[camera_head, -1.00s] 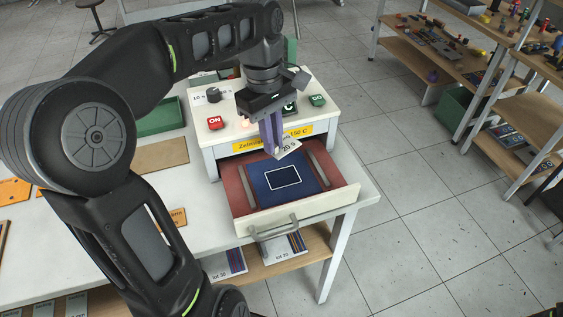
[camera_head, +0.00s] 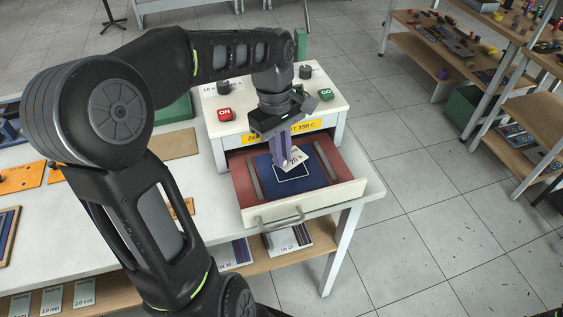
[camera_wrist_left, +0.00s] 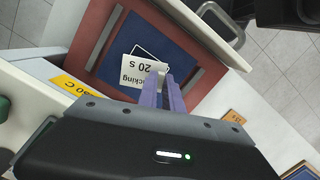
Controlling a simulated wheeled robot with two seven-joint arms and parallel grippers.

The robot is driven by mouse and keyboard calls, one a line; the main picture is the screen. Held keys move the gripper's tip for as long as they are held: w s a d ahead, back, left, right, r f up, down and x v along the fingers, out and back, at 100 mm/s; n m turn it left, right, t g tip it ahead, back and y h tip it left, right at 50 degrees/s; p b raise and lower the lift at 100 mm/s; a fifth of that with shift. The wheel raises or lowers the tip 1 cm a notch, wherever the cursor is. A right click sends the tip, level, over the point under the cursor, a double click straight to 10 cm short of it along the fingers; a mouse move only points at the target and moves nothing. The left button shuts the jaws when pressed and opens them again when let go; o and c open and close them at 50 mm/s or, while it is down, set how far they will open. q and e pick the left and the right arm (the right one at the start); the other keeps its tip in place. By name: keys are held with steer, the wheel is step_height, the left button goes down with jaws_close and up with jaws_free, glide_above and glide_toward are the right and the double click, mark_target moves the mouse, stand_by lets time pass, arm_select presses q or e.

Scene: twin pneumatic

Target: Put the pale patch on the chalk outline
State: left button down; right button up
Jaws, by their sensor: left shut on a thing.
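The pale patch also shows in the left wrist view (camera_wrist_left: 138,72), beyond the purple fingertips (camera_wrist_left: 163,84). The chalk outline (camera_head: 293,177) is a white rectangle on the blue cloth. The patch and fingers hide its far part, and I cannot tell whether the patch touches the cloth. The right gripper is not in view.
The drawer (camera_head: 336,195) has a red floor, grey side strips and a front handle (camera_head: 280,219). Above it is the machine with a red ON button (camera_head: 225,114) and a green GO button (camera_head: 326,94). Shelves (camera_head: 450,75) stand at the right, with clear floor between.

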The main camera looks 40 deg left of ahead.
arm_select(q)
steer(key=shift+f, duration=0.1)
step_height(320, 180, down, 3)
steer(key=shift+f, duration=0.25)
steer(key=shift+f, duration=0.2)
steer(key=c, duration=1.5)
jaws_free()
